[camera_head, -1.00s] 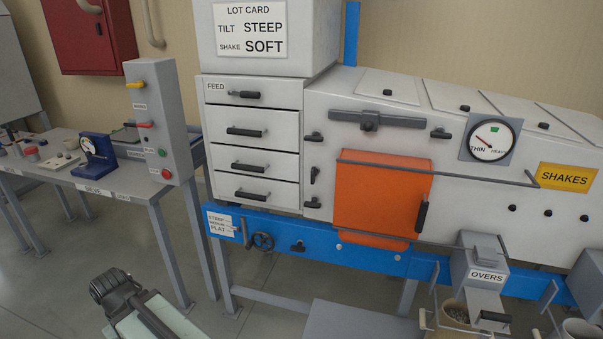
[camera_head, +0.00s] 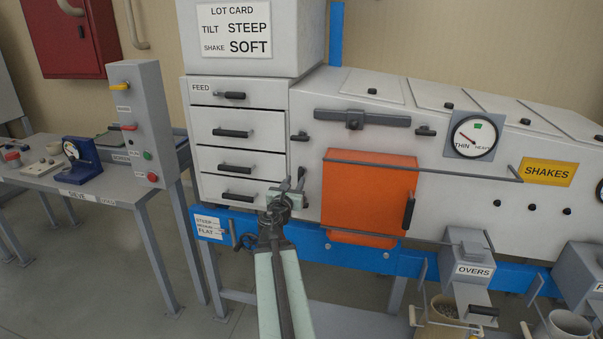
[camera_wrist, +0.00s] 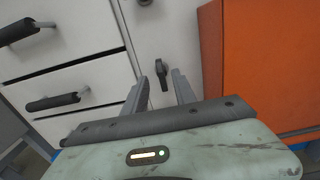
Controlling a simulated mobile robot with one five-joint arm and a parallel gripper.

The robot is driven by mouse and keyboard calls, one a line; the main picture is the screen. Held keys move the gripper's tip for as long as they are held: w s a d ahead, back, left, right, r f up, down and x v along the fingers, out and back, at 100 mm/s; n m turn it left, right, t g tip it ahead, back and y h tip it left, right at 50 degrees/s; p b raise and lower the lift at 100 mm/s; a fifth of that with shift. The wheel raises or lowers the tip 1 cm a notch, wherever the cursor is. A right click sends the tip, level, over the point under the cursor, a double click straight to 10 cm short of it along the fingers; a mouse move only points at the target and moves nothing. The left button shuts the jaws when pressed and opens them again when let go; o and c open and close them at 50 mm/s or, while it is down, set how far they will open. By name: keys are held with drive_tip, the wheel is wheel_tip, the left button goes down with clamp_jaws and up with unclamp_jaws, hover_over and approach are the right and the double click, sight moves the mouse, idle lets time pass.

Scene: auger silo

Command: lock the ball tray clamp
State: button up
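A small black lever (camera_wrist: 162,74) hangs upright on the white panel between the drawers and the orange panel. No label shows on it; it looks like a clamp, but I cannot tell whether it is the ball tray clamp or whether it is locked. My gripper (camera_wrist: 161,86) is open and empty, with the lever showing between and beyond its fingertips. In the head view my gripper (camera_head: 292,184) is in front of the lower right edge of the drawer stack and partly covers the lever there. A similar black catch (camera_head: 299,137) sits higher up.
Drawers with black handles (camera_head: 234,132) stand left of the lever. The orange panel (camera_head: 366,190) with a rod across it is close on the right. A blue rail (camera_head: 345,250) with a handwheel partly behind my arm runs below. The OVERS spout (camera_head: 470,256) projects at lower right.

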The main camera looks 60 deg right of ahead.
sight(299, 173)
drive_tip(key=x, duration=0.8)
clamp_jaws()
